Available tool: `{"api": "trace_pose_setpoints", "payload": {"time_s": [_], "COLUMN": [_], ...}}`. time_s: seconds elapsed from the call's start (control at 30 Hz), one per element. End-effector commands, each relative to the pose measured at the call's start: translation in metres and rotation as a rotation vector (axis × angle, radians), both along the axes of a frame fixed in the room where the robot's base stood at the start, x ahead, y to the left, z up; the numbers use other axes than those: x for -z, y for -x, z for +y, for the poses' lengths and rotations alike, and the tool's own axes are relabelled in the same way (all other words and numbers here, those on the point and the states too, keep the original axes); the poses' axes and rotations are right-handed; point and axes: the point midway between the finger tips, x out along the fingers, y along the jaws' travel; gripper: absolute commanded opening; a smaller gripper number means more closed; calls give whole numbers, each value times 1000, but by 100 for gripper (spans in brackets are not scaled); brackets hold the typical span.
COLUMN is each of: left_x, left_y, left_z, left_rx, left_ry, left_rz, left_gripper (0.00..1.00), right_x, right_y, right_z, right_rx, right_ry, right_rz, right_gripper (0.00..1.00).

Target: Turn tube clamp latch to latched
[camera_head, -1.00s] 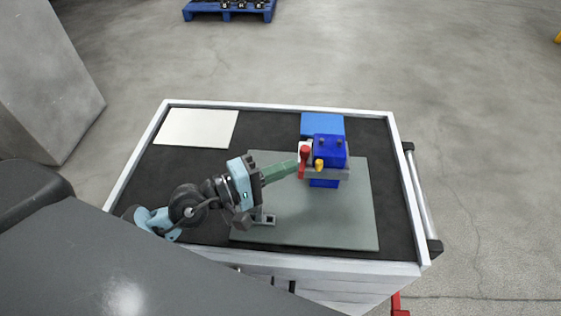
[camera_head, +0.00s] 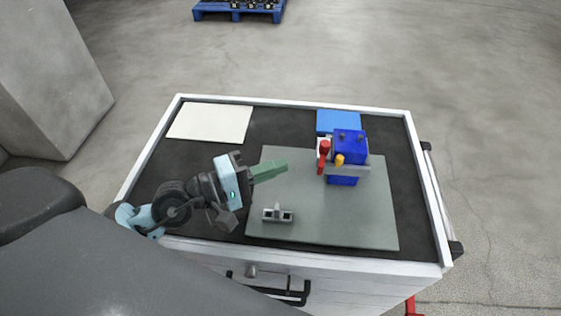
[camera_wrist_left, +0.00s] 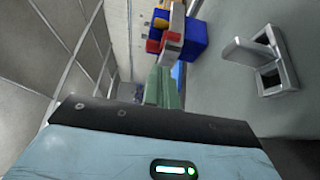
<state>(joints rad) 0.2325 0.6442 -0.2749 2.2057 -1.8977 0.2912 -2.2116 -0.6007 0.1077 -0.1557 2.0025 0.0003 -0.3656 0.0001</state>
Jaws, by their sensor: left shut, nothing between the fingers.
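The tube clamp is a blue block (camera_head: 349,148) in a grey holder on the grey plate (camera_head: 325,225). A red lever (camera_head: 323,158) stands at its left front and a short orange lever (camera_head: 339,160) beside it. I cannot tell from the views which lever is the latch. In the left wrist view the red lever (camera_wrist_left: 170,42) and blue block (camera_wrist_left: 192,42) show beyond the fingertips. My left gripper (camera_head: 284,167), with green fingers, is shut and empty, left of the red lever with a gap between. My right gripper is not in view.
A small grey bracket with two openings (camera_head: 278,214) stands on the plate below my left gripper. A blue flat piece (camera_head: 338,119) lies behind the clamp. A white sheet (camera_head: 210,122) lies at the back left. The plate's front right is clear.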

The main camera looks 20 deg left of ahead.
Motion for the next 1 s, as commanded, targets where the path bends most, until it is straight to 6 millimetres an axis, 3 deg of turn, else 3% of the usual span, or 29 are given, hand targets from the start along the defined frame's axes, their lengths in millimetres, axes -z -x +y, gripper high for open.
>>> {"api": "trace_pose_setpoints", "payload": {"time_s": [0.4, 0.77, 1.0], "left_x": [3, 0, 0], "left_y": [60, 75, 71], "left_z": [6, 7, 7], "left_rx": [0, -1, 12], "left_ry": [-1, -1, 19], "left_rz": [4, -1, 25], "left_gripper": [0, 0, 29], "right_x": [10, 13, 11], "right_y": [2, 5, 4], "right_z": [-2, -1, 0], "right_rx": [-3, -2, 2], "right_ry": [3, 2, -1], "right_rz": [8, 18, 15], "right_gripper": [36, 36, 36]}}
